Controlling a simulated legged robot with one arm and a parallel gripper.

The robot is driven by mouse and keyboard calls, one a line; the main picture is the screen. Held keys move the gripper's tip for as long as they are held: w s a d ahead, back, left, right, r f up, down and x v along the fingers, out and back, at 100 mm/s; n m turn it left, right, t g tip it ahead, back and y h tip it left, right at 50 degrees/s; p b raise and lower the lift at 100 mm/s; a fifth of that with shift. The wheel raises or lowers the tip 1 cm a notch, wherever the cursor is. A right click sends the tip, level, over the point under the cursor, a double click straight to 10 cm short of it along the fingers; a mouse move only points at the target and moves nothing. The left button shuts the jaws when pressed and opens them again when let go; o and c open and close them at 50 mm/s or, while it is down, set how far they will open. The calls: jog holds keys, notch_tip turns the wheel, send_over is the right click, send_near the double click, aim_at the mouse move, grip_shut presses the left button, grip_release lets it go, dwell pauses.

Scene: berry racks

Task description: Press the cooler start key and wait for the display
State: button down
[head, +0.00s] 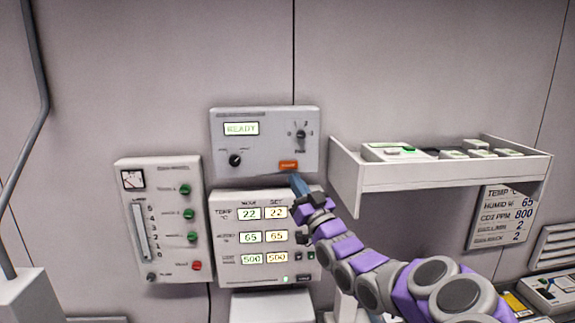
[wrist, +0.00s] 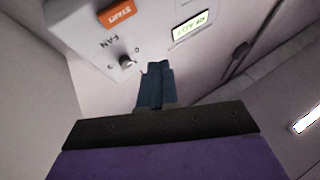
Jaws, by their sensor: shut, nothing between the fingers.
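The cooler panel (head: 262,160) is a light grey box on the wall. Its display (head: 241,129) reads READY. The orange start key (head: 288,165) sits at its lower right, and a FAN knob (head: 300,134) is above the key. In the wrist view the orange key (wrist: 117,13) reads START, and the display (wrist: 191,28) shows lit text at an angle. My gripper (head: 298,184) is shut and empty, with its tip just below the key in the head view. In the wrist view the shut fingers (wrist: 155,80) appear apart from the key.
A climate panel (head: 214,283) with lit numbers hangs directly below. A gauge panel (head: 160,165) with green knobs and a red one is at left. A white shelf (head: 450,176) with small boxes juts out at right. A sign (head: 500,233) hangs below it.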

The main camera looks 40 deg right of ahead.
aim_at(288, 165)
jog(key=shift+w, duration=0.15)
jog(key=w+d+p, duration=0.4)
jog(key=w+p, duration=0.3)
jog(key=shift+w+d, duration=0.15)
jog(key=shift+d, duration=0.1)
jog(key=shift+w+d, duration=0.15)
dwell(2.2)
jog(key=shift+w, duration=0.15)
jog(key=shift+w+d, duration=0.3)
jog(key=shift+w, duration=0.05)
dwell(0.9)
dwell(0.3)
jog(key=shift+s+a+b, duration=0.5)
jog(key=shift+s+b, duration=0.25)
jog(key=shift+b, duration=0.15)
